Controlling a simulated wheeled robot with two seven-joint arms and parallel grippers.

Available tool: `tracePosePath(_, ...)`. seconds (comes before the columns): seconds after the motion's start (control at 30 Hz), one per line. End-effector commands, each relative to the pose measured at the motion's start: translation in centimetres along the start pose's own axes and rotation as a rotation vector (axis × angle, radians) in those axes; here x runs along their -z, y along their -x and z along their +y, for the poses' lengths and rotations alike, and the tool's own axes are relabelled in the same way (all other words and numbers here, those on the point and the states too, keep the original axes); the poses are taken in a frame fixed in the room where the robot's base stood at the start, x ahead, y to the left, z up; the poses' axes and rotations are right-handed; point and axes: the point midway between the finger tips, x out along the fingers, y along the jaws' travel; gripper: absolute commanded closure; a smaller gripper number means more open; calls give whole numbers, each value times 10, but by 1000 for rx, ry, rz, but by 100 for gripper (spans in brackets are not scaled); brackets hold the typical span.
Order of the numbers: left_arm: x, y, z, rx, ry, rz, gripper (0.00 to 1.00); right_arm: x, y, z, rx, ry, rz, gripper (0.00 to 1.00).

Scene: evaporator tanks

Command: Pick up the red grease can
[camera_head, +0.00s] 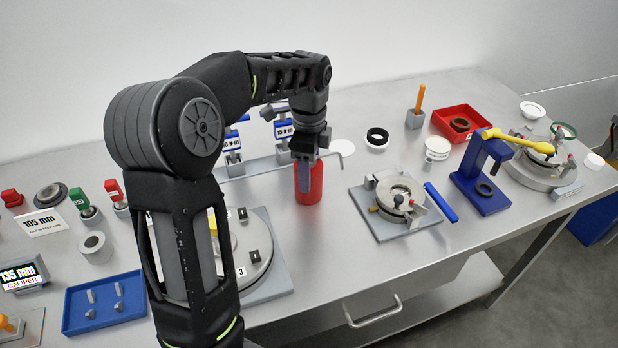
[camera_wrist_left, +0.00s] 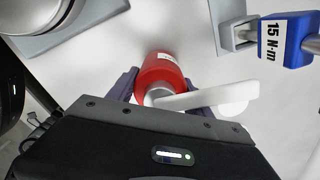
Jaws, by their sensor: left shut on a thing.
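The red grease can (camera_head: 309,184) stands upright on the steel bench near its middle in the head view. My left gripper (camera_head: 309,165) reaches down over it from above and is shut on its upper part. In the left wrist view the red can (camera_wrist_left: 160,70) sits between the two dark fingers of my left gripper (camera_wrist_left: 157,86). A grey-white spout or nozzle sticks out sideways from the can's top. I cannot tell whether the can's base touches the bench. My right gripper is in neither view.
Blue torque tools (camera_head: 284,130) stand on a rack behind the can. A round plate fixture (camera_head: 258,262) lies left of it and a clamp fixture (camera_head: 398,203) right of it. A red tray (camera_head: 461,121) and a blue stand (camera_head: 484,181) are farther right.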

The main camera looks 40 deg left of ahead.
Motion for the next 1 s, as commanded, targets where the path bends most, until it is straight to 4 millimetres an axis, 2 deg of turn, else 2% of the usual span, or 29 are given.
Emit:
tracePosePath(0.03, 0, 0, 0, -1, 0, 0, 86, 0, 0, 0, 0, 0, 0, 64)
tracePosePath(0.2, 0, 0, 0, 1, 0, 0, 99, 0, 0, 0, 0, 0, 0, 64)
tracePosePath(0.43, 0, 1, 0, 1, 0, 0, 99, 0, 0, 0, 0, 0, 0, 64)
tracePosePath(0.57, 0, 9, -1, 3, 0, 1, 99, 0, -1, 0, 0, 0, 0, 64)
tracePosePath(0.67, 0, 22, -1, 4, 0, 1, 99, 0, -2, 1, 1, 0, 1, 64)
tracePosePath(0.93, 0, 76, -1, 5, 0, 1, 99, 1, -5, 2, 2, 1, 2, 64)
tracePosePath(1.0, 0, 93, 0, 1, 0, 0, 99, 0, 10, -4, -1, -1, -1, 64)
